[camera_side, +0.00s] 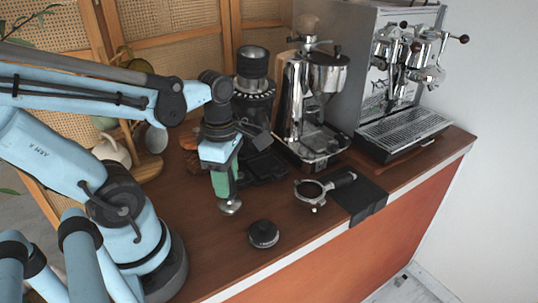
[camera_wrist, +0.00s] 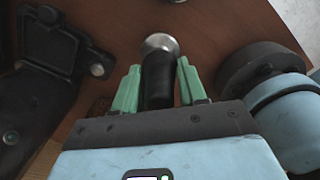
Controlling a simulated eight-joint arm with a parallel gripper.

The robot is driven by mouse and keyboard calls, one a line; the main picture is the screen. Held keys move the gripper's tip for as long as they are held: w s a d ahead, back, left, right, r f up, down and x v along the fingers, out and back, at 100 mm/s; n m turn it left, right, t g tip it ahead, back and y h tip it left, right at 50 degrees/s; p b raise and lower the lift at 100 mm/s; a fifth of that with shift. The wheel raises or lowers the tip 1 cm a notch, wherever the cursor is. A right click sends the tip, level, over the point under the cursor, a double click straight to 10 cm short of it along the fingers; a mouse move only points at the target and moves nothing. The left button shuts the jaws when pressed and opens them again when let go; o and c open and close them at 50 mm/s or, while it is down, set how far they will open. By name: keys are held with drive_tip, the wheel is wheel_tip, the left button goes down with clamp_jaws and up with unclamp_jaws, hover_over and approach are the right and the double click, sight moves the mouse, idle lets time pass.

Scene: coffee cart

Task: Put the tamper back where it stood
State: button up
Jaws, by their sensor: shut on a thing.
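The tamper has a black handle and a round silver base. In the wrist view, my gripper (camera_wrist: 155,84) has its two green fingers on either side of the tamper's handle (camera_wrist: 158,88), and the silver base (camera_wrist: 160,43) sticks out beyond the fingertips. In the side view, my gripper (camera_side: 222,183) points down over the wooden counter, with the tamper's silver base (camera_side: 231,207) showing below the fingers. The handle is hidden there by the fingers. The tamper looks roughly upright; I cannot tell whether its base touches the counter.
A black round puck (camera_side: 263,234) lies in front of the tamper. A portafilter (camera_side: 311,191) rests to the right, beside a black mat (camera_side: 364,201) at the edge. Cups hang on a wooden stand (camera_side: 147,165) at left.

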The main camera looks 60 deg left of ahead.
drive_tip(key=shift+f, duration=1.6)
drive_tip(key=shift+f, duration=0.2)
drive_tip(key=o, duration=1.2)
drive_tip(key=shift+c, duration=0.2)
drive_tip(key=shift+r, duration=0.2)
wheel_tip(320, 180, up, 12)
drive_tip(key=shift+f, duration=0.1)
drive_tip(key=w+d+f+m+t, duration=0.1)
drive_tip(key=w+d+m+t, duration=0.1)
drive_tip(key=m, duration=1.1)
drive_tip(key=w+d+f+m+t, duration=0.2)
drive_tip(key=w+m+t, duration=0.3)
drive_tip(key=m, duration=0.8)
drive_tip(key=shift+w+d+f+m, duration=0.25)
drive_tip(key=shift+w+m, duration=0.15)
drive_tip(key=shift+w, duration=0.55)
